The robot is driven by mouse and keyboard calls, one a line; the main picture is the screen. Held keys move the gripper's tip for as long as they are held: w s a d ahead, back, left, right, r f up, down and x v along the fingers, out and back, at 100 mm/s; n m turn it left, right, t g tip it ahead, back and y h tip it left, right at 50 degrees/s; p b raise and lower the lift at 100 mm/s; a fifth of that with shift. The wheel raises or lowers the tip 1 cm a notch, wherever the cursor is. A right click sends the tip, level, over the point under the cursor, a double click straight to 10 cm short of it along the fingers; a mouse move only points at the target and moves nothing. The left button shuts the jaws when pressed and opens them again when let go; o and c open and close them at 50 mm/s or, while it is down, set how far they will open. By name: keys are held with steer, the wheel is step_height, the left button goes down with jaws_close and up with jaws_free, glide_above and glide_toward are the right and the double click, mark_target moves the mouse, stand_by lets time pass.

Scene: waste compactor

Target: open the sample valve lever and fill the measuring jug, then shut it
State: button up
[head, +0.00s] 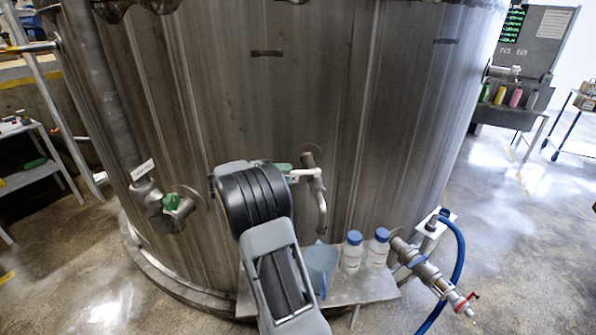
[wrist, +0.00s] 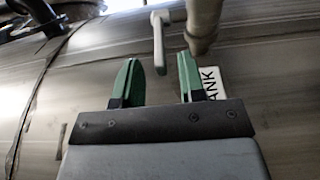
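The sample valve is on the steel tank wall, with a bent spout (head: 320,205) pointing down. My gripper (wrist: 160,60) is open, with its green fingers apart. In the wrist view a pale grey lever (wrist: 158,42) shows just beyond and between the fingertips; no contact is visible. In the head view my arm hides most of the gripper and the lever; a green finger (head: 284,168) shows beside the valve. The translucent bluish measuring jug (head: 321,262) stands upright on the shelf, below the spout and partly hidden by my arm. I cannot tell its contents.
Two blue-capped bottles (head: 352,252) stand on the shelf (head: 362,290) right of the jug. A green-handled valve (head: 171,203) is at left. A valve with a red handle (head: 465,303) and a blue hose (head: 459,250) stick out at right. A label (wrist: 208,84) is beside the fingers.

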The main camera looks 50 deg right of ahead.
mark_target(298, 172)
steer(key=shift+p+x, duration=0.3)
steer(key=shift+x, duration=1.9)
steer(key=shift+a, duration=0.1)
jaws_close()
